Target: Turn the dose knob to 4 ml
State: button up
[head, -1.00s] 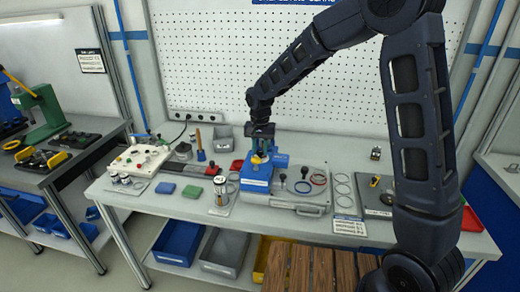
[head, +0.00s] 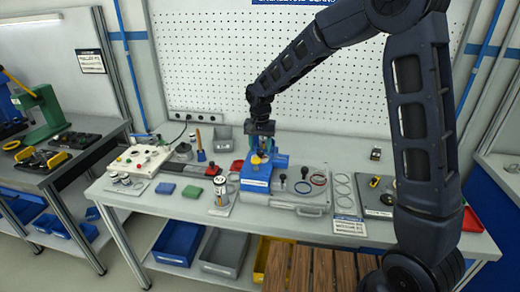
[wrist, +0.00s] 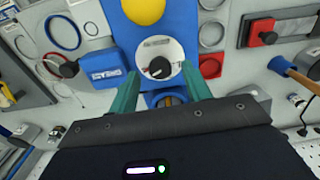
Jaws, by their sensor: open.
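The dose knob (wrist: 159,68) is a small black knob on a round white dial, on the face of a blue device with a yellow dome (wrist: 143,10). In the wrist view its white pointer mark shows, but the scale figures are too small to read. In the head view the blue device (head: 256,172) stands near the middle of the bench. My gripper (wrist: 159,88) is open, its teal fingers on either side of the dial's lower part. I cannot tell whether they touch anything. In the head view my gripper (head: 262,146) is over the device and hides the knob.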

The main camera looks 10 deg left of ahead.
aim_at(260, 152)
notch_tip(260, 152, up, 10)
jog(key=shift+f, duration=0.2)
dwell(0.3)
